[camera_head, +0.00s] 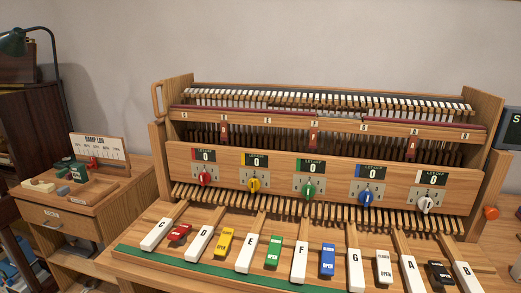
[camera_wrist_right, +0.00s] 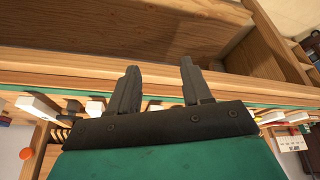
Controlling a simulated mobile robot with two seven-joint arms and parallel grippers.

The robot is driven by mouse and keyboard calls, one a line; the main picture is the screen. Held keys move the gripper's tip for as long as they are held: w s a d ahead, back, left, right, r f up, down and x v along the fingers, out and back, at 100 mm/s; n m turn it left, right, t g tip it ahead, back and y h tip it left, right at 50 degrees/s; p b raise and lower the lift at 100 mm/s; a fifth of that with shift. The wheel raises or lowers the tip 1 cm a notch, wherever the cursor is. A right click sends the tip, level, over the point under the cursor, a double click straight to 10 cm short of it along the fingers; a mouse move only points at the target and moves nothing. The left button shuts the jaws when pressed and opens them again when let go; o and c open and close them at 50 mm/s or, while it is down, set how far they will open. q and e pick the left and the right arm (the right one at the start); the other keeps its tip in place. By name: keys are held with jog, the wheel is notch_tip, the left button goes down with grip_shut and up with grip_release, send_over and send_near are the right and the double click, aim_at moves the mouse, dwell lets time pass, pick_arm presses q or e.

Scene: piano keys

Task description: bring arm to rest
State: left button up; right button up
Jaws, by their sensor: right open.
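My right gripper (camera_wrist_right: 159,64) shows in the right wrist view with its two dark fingers spread apart and nothing between them. The fingers point toward the wooden front edge (camera_wrist_right: 60,66) of the piano bench, with bare wood panels beyond; whether they touch it I cannot tell. Neither of my arms shows in the head view. There the wooden piano (camera_head: 320,170) stands in the middle, with white lettered keys such as the C key (camera_head: 156,235) and coloured blocks such as the green block (camera_head: 273,252) between them. My left gripper is in neither view.
A row of coloured knobs, such as the green knob (camera_head: 309,190), sits under small displays reading 0. A side cabinet (camera_head: 80,210) with a "DAMP LOG" board (camera_head: 99,146) stands at the left. An orange knob (camera_head: 491,213) is at the right. White keys (camera_wrist_right: 37,107) flank my gripper in the wrist view.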

jog(key=s+a+f+g, duration=0.1)
jog(key=s+f, duration=0.2)
jog(key=s, duration=0.7)
jog(key=w+a+f+t+y, duration=0.1)
jog(key=w+a+f+t, duration=0.2)
jog(key=w+f+t, duration=0.4)
jog(key=shift+f+n+y, duration=0.3)
jog(key=shift+f, duration=0.5)
jog(key=shift+w, duration=0.1)
